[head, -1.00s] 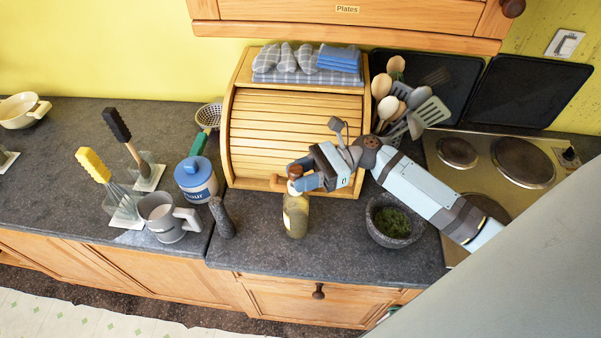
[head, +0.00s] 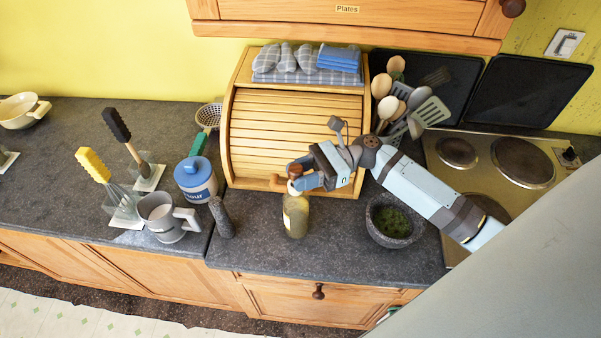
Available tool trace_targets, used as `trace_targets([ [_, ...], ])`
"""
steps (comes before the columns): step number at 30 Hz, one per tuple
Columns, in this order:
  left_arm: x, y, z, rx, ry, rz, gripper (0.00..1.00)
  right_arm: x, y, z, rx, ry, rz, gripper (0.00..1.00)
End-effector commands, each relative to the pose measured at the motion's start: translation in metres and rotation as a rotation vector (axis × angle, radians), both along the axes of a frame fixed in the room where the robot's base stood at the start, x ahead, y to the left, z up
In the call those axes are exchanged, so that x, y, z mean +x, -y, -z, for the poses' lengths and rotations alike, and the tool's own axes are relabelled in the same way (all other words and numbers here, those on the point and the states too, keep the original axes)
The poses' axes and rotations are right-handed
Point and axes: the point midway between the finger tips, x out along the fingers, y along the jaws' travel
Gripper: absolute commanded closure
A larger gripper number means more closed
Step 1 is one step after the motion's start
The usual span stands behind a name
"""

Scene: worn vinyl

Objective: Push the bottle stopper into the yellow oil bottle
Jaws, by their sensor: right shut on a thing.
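The yellow oil bottle (head: 296,219) stands upright on the dark counter in front of the wooden bread bin. My right gripper (head: 296,183) is directly above it, reaching in from the right, and is shut on the bottle stopper (head: 294,171), whose brown top shows between the fingers. The stopper is at the bottle's mouth. The fingers cover the neck, so I cannot tell how deep the stopper sits in it. My left gripper is not in view.
A dark stone pestle (head: 222,218) and a grey jug (head: 165,219) stand left of the bottle. A stone mortar with green herbs (head: 391,235) is to the right. The bread bin (head: 290,120) is close behind. The counter in front of the bottle is clear.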

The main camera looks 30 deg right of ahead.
Motion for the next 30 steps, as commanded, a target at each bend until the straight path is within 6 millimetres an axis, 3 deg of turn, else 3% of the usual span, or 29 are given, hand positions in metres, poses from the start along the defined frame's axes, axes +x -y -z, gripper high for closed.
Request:
trace_targets([
  [16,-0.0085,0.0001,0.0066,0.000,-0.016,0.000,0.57,-0.0004,-0.0002,0.0054,-0.001,-0.002,0.000,0.89],
  [30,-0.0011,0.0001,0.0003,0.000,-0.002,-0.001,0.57,-0.0002,-0.0001,-0.0002,0.000,-0.001,0.000,0.89],
])
